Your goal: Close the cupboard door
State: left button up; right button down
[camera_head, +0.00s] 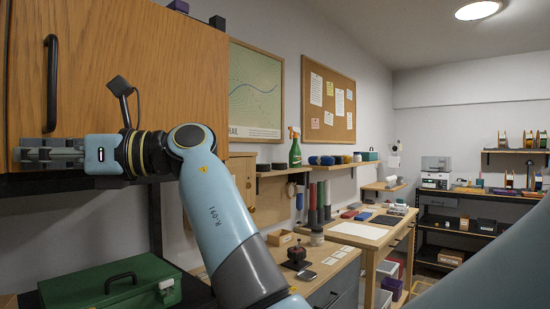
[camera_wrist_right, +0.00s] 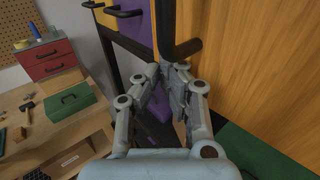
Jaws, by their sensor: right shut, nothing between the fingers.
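The wooden cupboard door (camera_head: 150,50) fills the upper left of the head view, with a black upright bar handle (camera_head: 51,85) near its left edge. My right gripper (camera_head: 28,152) lies across the door's lower left, fingers pointing left, just below the handle. In the right wrist view the shut, empty fingers (camera_wrist_right: 167,76) are close to the handle (camera_wrist_right: 182,48), with the door (camera_wrist_right: 260,60) on the right. I cannot tell whether they touch it. The gripper hides the door's lower left corner. How far the door stands open is unclear. My left gripper is not in view.
A green toolbox (camera_head: 110,284) stands below the door. A wall shelf (camera_head: 285,172) holds a spray bottle (camera_head: 295,148), right of my arm. A workbench (camera_head: 380,238) runs along the wall. In the wrist view, yellow and purple fronts (camera_wrist_right: 135,28) with black handles show beside the door.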

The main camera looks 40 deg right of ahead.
jog(key=w, duration=0.1)
jog(key=w+m+t, duration=0.1)
jog(key=w, duration=0.1)
jog(key=shift+a+h, duration=0.4)
jog(key=shift+w+r, duration=0.1)
jog(key=shift+r, duration=0.1)
jog(key=shift+w, duration=0.1)
jog(key=shift+d, duration=0.1)
